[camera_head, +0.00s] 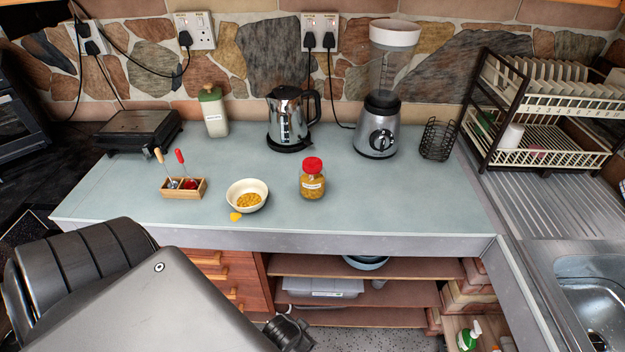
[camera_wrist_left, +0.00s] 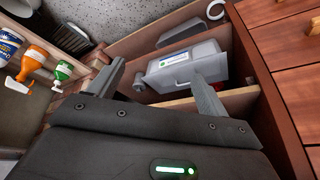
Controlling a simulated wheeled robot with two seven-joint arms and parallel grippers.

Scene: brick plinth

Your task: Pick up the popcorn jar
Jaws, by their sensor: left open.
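The popcorn jar (camera_head: 312,184) is a clear jar of yellow kernels with a red lid and a white label. It stands upright on the blue-grey counter, near its front edge, in the head view. My left arm reaches in at the lower left of the head view, below the counter's front edge. My left gripper (camera_wrist_left: 158,72) shows in the left wrist view with its two fingers apart and nothing between them. It faces the shelves under the counter, away from the jar. The jar is not in the wrist view. My right gripper is not in view.
A cream bowl of kernels (camera_head: 247,193) and a small wooden caddy (camera_head: 184,190) stand left of the jar. A kettle (camera_head: 288,118) and blender (camera_head: 379,125) stand behind. The counter (camera_head: 400,205) right of the jar is clear. Open shelves (camera_head: 405,296) lie below.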

